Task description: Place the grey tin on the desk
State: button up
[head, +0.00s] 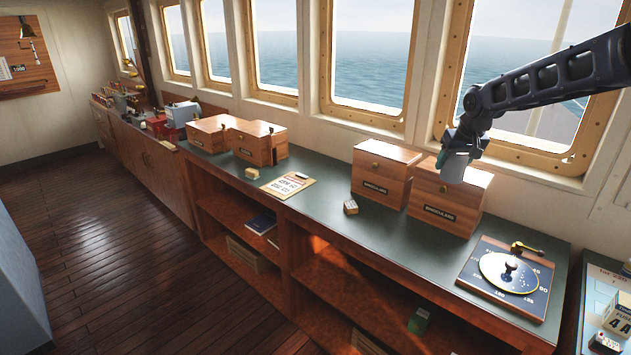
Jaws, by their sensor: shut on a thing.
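My gripper (449,150) is at the right of the head view, raised above the desk and in front of a window. It is shut on a pale grey cylinder, the grey tin (455,168). The tin hangs in front of the top of the right wooden box, clear of the desk surface as far as I can tell. The fingertips are small and partly hidden here. The desk (327,217) is a long wooden counter with a dark green top running under the windows.
Two wooden boxes (385,170) (450,195) stand on the desk below my gripper. A dial board (513,277) lies at the right. A small block (350,207) and a clipboard (288,185) lie further left. More wooden boxes (208,133) stand beyond. Green top shows bare between them.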

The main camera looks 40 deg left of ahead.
jog(key=f, duration=2.5)
jog(key=shift+w+d, duration=0.15)
jog(key=shift+w, duration=0.1)
jog(key=shift+f, duration=0.2)
jog(key=o, duration=1.1)
jog(key=v, duration=1.2)
jog(key=shift+r, duration=0.15)
